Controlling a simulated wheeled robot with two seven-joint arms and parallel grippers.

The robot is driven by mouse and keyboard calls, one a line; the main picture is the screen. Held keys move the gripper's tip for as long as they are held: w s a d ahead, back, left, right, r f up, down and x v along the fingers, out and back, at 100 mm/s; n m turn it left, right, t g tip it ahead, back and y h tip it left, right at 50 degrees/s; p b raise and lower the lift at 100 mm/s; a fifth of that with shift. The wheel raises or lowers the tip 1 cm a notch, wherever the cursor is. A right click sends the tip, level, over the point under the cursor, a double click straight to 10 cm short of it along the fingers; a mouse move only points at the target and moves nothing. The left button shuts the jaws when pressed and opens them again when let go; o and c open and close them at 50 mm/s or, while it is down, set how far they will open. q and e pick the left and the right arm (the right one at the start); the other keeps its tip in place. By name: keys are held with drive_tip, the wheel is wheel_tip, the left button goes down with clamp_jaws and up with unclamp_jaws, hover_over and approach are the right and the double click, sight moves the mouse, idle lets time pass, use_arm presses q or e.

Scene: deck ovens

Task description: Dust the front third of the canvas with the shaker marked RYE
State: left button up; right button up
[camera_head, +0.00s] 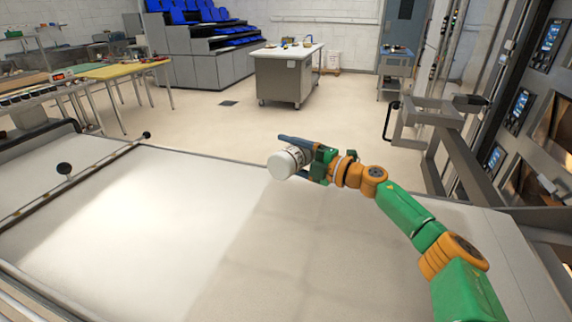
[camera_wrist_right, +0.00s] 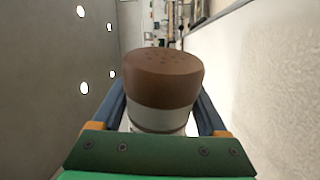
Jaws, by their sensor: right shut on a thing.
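In the right wrist view the shaker (camera_wrist_right: 163,80) shows a brown cap with small holes, between the blue fingers of my gripper (camera_wrist_right: 163,112). The canvas is whiter on the left and greyer on the right. I cannot tell whether that is flour or light. My left gripper is not in view.
Deck ovens (camera_head: 545,130) and a grey metal frame (camera_head: 440,125) stand at the right. A wheeled worktable (camera_head: 285,78) is far behind. The space above the canvas's left half is clear.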

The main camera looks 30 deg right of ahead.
drive_tip(key=n+b, duration=0.1)
drive_tip(key=n, duration=0.1)
drive_tip(key=r+n+b, duration=0.1)
drive_tip(key=n, duration=0.5)
drive_tip(key=shift+d+r+b, duration=0.1)
drive_tip(key=shift+r+b, duration=0.25)
drive_tip(key=shift+b, duration=0.05)
drive_tip(key=r+n, duration=0.1)
drive_tip(key=n, duration=0.2)
drive_tip(key=d+r+n, duration=0.1)
drive_tip(key=n, duration=0.1)
drive_tip(key=w+d+r+n, duration=0.1)
drive_tip(key=r+n, duration=0.1)
drive_tip(key=n, duration=0.1)
drive_tip(key=shift+w+d+r+n, duration=0.1)
drive_tip(key=shift+d+n, duration=0.1)
drive_tip(key=shift+n, duration=0.1)
drive_tip(key=shift+w+d+r+n, duration=0.1)
drive_tip(key=shift+d+r+n, duration=0.1)
drive_tip(key=shift+n, duration=0.35)
drive_tip(key=shift+d+r+n, duration=0.1)
drive_tip(key=shift+r+n, duration=0.1)
drive_tip(key=shift+n, duration=0.65)
drive_tip(key=shift+d, duration=0.1)
